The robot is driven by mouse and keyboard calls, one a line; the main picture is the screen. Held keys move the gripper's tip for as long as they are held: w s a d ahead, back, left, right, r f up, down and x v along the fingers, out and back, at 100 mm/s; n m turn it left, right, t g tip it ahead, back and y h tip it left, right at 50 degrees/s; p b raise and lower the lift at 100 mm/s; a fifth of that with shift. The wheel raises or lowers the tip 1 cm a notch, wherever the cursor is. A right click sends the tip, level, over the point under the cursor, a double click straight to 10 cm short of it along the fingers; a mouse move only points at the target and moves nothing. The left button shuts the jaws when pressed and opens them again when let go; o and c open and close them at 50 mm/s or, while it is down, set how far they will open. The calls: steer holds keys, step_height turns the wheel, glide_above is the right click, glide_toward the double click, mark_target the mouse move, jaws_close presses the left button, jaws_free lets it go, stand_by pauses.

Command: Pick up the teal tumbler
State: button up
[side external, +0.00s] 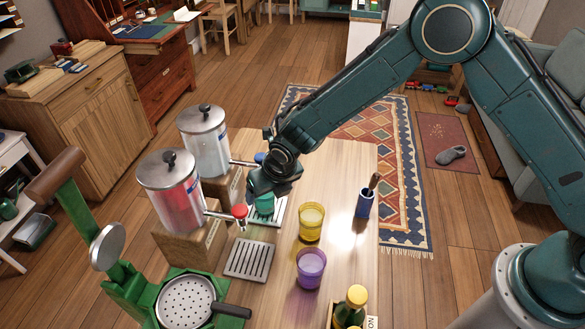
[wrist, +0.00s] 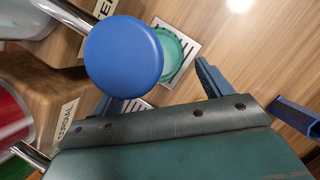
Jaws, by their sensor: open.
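The teal tumbler (side external: 264,206) stands on a drip tray in front of the dispensers, partly hidden by my gripper (side external: 268,183) in the side view. In the wrist view the tumbler (wrist: 184,48) shows as a pale green rim, largely covered by a round blue tap knob (wrist: 123,57).
Two metal-lidded dispensers (side external: 170,192) (side external: 206,140) stand left, with taps jutting toward the trays. A second drip tray (side external: 250,259) is empty. A yellow tumbler (side external: 311,222), a purple tumbler (side external: 310,268), a blue cup (side external: 364,205) and bottles (side external: 351,308) stand right and front.

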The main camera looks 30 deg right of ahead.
steer(key=shift+x, duration=2.15)
steer(key=shift+d, duration=0.1)
steer(key=c, duration=1.3)
steer(key=shift+o, duration=0.2)
steer(key=shift+r, duration=0.2)
steer(key=shift+r, duration=0.5)
steer(key=s+d, duration=0.2)
steer(key=s, duration=0.1)
steer(key=s+d, duration=0.2)
steer(key=d, duration=0.1)
steer(key=shift+s+d+r, duration=0.25)
steer(key=shift+s+d, duration=0.1)
steer(key=shift+s, duration=0.05)
step_height(320, 180, up, 13)
steer(key=shift+r, duration=0.1)
